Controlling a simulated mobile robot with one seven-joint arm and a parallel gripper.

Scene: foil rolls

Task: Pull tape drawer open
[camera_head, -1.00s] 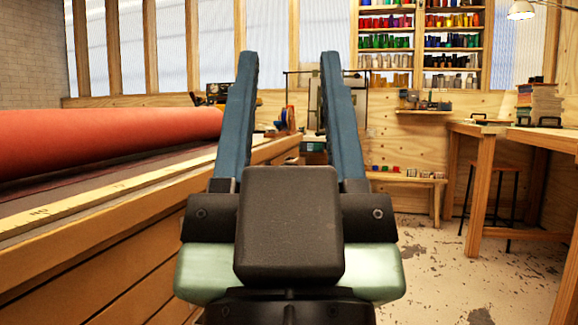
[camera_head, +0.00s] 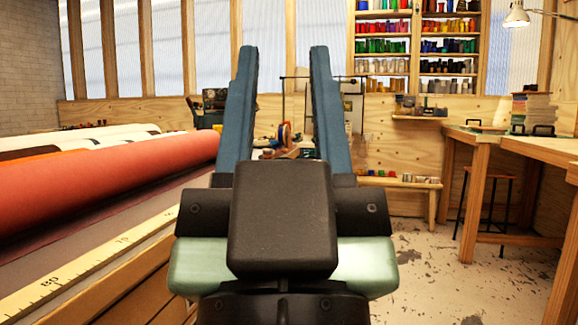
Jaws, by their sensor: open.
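My gripper (camera_head: 283,52) is in the middle of the head view, with two long blue fingers pointing up and away from me. The fingers are apart and nothing is between them that they touch. I cannot make out a tape drawer. A wooden bench or cabinet (camera_head: 75,283) runs along the left, with a yellow measuring strip (camera_head: 92,262) on its top edge. Blue and orange tape-like items (camera_head: 286,136) show between the fingers, farther off on the bench. My gripper hides part of the bench's side.
Red and white rolls (camera_head: 100,180) lie on the bench at left. A wooden table (camera_head: 505,143) and a stool (camera_head: 487,205) stand at right. A low shelf bench (camera_head: 400,183) and a spool rack (camera_head: 415,45) are at the back. The floor (camera_head: 425,265) at right is clear.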

